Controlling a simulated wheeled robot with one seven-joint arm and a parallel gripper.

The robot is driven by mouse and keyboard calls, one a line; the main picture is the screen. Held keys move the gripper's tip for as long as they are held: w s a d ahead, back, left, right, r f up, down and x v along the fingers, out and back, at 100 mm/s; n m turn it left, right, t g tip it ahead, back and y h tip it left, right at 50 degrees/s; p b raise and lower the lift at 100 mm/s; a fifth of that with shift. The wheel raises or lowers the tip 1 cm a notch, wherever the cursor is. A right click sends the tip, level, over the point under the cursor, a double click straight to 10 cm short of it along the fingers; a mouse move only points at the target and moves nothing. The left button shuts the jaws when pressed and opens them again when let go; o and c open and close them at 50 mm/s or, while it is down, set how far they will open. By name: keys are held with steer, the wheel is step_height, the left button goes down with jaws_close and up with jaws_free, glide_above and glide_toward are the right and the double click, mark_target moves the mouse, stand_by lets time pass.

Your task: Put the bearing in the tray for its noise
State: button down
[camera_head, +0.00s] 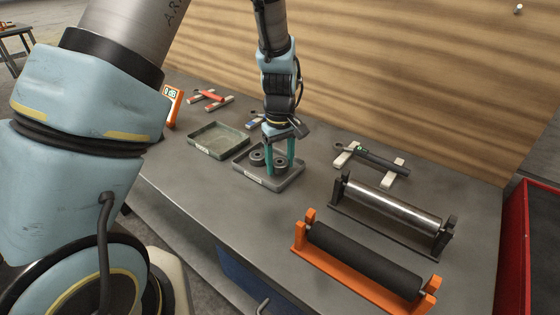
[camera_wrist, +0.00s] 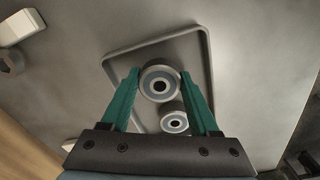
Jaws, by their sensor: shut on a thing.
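My gripper (camera_head: 281,168) is shut on a bearing (camera_head: 280,163), a dark ring with a pale inner face. In the wrist view this bearing (camera_wrist: 160,81) sits between the teal fingertips. It is over or in the right-hand grey tray (camera_head: 286,185), inside its rim; I cannot tell whether it touches the floor. A second bearing (camera_head: 257,159) lies in the same tray, close beside it; it also shows in the wrist view (camera_wrist: 174,122). The left-hand tray (camera_head: 217,142) is empty. Both trays have front labels too small to read. An orange meter (camera_head: 172,101) shows a dB reading, apparently 0.
A roller on an orange stand (camera_head: 365,262) and a steel roller on a dark stand (camera_head: 395,208) fill the bench's right front. A dark tool on pale blocks (camera_head: 372,155) lies behind. Red-handled tools (camera_head: 212,97) lie at back left. The wooden panel (camera_head: 400,70) stands behind.

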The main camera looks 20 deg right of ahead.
steer(key=shift+f, duration=0.55)
steer(key=shift+c, duration=0.7)
jaws_free()
steer(key=shift+a, duration=0.1)
steer(key=shift+r, duration=0.5)
step_height(320, 180, up, 12)
steer(key=b, duration=0.3)
steer(key=shift+r, duration=0.15)
steer(key=w+a, duration=0.3)
steer(key=a, duration=1.2)
steer(key=s+a+f+m, duration=0.1)
steer(key=s+a, duration=0.1)
steer(key=a, duration=0.6)
steer(key=s+a+f+m+t, duration=0.1)
steer(key=s+a+f, duration=0.1)
steer(key=a, duration=0.5)
steer(key=shift+s+a+m+t, duration=0.3)
steer(key=shift+s+a, duration=0.1)
steer(key=shift+s, duration=0.35)
